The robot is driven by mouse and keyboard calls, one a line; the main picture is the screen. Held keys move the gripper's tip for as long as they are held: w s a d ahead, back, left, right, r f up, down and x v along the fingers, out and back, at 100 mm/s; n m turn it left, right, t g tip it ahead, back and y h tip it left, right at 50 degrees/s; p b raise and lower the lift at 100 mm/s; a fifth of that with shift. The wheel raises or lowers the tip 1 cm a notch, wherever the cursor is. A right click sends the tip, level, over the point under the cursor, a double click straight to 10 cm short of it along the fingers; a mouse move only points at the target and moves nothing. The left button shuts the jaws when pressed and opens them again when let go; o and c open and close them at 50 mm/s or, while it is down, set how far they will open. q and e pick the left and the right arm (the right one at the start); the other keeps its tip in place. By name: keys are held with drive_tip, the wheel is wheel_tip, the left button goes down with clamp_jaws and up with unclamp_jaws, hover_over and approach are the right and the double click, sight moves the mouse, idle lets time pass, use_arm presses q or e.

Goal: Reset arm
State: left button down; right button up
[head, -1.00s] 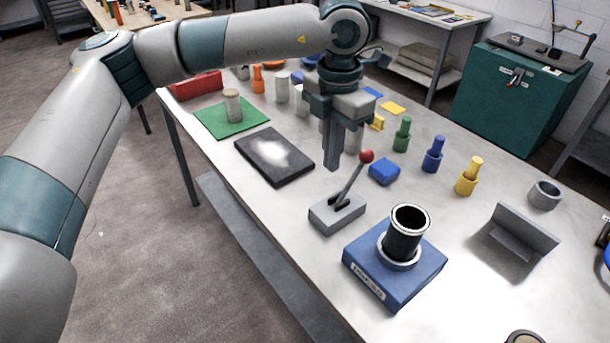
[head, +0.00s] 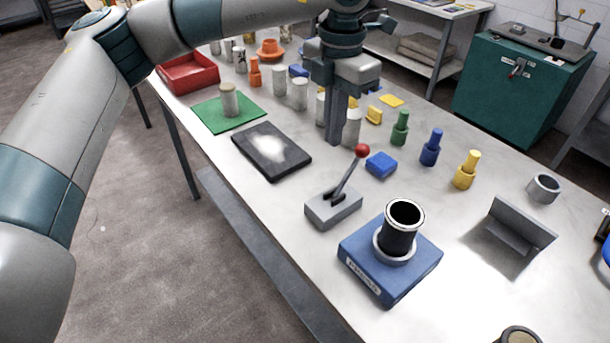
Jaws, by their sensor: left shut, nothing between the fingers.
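My left arm comes in from the left and reaches over the table (head: 290,222). My left gripper (head: 333,140) points down with its fingers shut and nothing between them. It hangs above the table, up and left of the lever's red knob and apart from it. The grey lever box (head: 334,208) has a tilted lever with a red knob (head: 362,151). The gripper partly hides some pale cylinders behind it. My right gripper is not in view.
A blue block with a black cylinder (head: 390,262) stands at the front. A black plate (head: 271,152), green mat (head: 208,114) and red tray (head: 188,76) lie left. Green (head: 400,130), blue (head: 430,148) and yellow (head: 467,170) pegs stand right. A grey angle bracket (head: 515,232) sits farther right.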

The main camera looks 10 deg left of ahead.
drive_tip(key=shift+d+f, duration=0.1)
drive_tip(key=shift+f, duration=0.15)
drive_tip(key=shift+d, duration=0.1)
